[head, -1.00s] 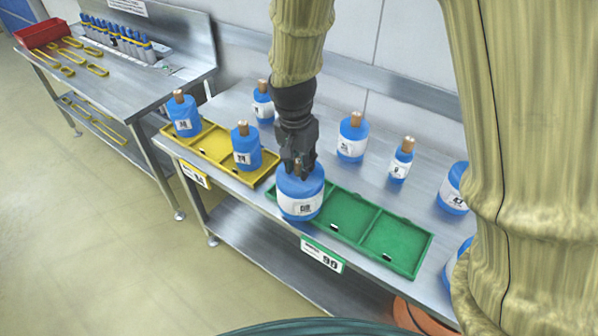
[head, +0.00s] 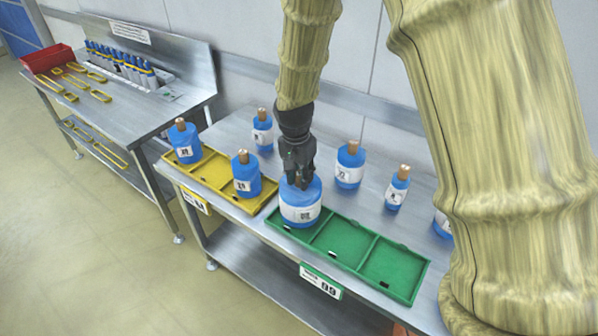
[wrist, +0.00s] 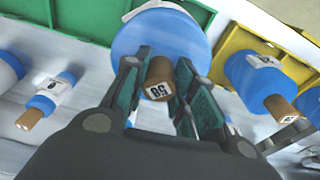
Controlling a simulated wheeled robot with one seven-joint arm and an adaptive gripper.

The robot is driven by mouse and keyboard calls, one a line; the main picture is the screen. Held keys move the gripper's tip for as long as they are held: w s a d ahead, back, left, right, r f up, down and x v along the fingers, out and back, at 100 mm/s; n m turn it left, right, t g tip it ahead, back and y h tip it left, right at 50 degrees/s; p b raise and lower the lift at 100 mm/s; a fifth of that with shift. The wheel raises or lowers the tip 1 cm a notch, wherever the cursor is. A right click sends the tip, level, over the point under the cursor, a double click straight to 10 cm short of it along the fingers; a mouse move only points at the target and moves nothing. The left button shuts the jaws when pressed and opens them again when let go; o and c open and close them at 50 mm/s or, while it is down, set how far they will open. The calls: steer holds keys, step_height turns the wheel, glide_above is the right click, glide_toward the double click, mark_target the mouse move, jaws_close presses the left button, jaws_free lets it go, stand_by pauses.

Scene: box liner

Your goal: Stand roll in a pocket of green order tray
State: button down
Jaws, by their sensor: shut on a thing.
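My gripper (head: 298,176) is shut on the wooden core (wrist: 158,78) of a wide blue roll with a white label (head: 301,206). The roll (wrist: 160,38) is upright, with my gripper above it. In the head view it is over the left pocket of the green order tray (head: 362,258) and hides the back of that pocket. I cannot tell whether its base touches the pocket floor. The middle and right pockets are empty. The green tray also shows at the top left of the wrist view (wrist: 92,18).
A yellow tray (head: 215,178) left of the green one holds two blue rolls (head: 185,143) (head: 246,175). Several other rolls, including one behind (head: 348,166), stand on the steel table. A second bench (head: 130,80) with a red bin (head: 47,58) is at far left.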

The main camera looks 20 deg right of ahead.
steer(key=shift+f+p, duration=0.35)
steer(key=shift+f, duration=0.8)
steer(key=c, duration=1.1)
jaws_free()
steer(key=shift+c, duration=0.2)
step_height(320, 180, up, 12)
steer(key=s+a+b, duration=0.1)
steer(key=b, duration=0.1)
